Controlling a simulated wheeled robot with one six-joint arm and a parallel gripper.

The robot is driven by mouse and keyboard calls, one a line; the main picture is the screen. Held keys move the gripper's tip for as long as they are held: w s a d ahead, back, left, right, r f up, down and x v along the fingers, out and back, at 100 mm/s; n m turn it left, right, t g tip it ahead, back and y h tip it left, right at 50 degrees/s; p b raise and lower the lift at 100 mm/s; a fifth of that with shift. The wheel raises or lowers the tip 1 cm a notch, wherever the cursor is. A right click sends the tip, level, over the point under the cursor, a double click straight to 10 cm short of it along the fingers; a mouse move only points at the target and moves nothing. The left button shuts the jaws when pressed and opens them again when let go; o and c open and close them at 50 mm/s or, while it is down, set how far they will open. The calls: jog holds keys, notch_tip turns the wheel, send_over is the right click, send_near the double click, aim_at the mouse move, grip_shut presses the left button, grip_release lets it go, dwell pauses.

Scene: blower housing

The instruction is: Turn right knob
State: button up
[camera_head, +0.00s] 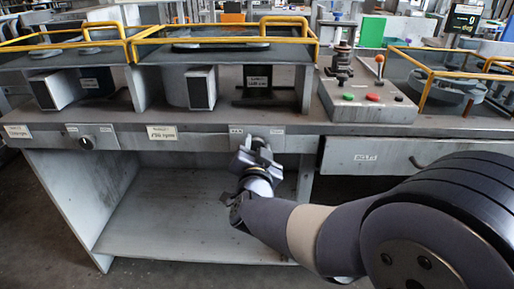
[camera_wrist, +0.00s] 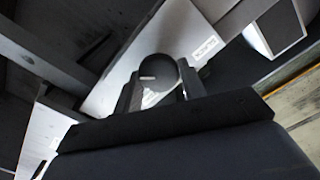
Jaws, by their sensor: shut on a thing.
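The right knob (camera_wrist: 157,76) is a dark round dial with a light mark, on a pale plate (camera_wrist: 125,72) of the bench front. In the wrist view my gripper (camera_wrist: 157,88) has a finger on each side of the knob and is shut on it. In the head view my gripper (camera_head: 257,150) is at the right plate (camera_head: 272,131) under the bench edge, and it hides the right knob there. The left knob (camera_head: 86,143) is a black dial on its own plate at the left, away from my gripper.
A control box (camera_head: 367,100) with green and red buttons and a lever stands on the bench above and right. A drawer front (camera_head: 350,158) with a dark handle is right of my gripper. An open shelf (camera_head: 180,215) lies below. Yellow rails (camera_head: 225,40) edge the bench top.

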jog(key=o, duration=1)
jog(key=shift+c, duration=0.2)
jog(key=s+p, duration=0.2)
jog(key=s, duration=0.8)
jog(key=shift+s+a, duration=0.15)
jog(key=shift+s, duration=0.25)
jog(key=shift+w, duration=0.1)
jog(key=w+b, duration=0.1)
jog(key=w, duration=0.3)
jog(key=w+b, duration=0.1)
jog(key=w, duration=0.4)
jog(key=shift+w+d+f, duration=0.1)
jog(key=shift+w+d, duration=0.1)
jog(key=shift+w, duration=0.65)
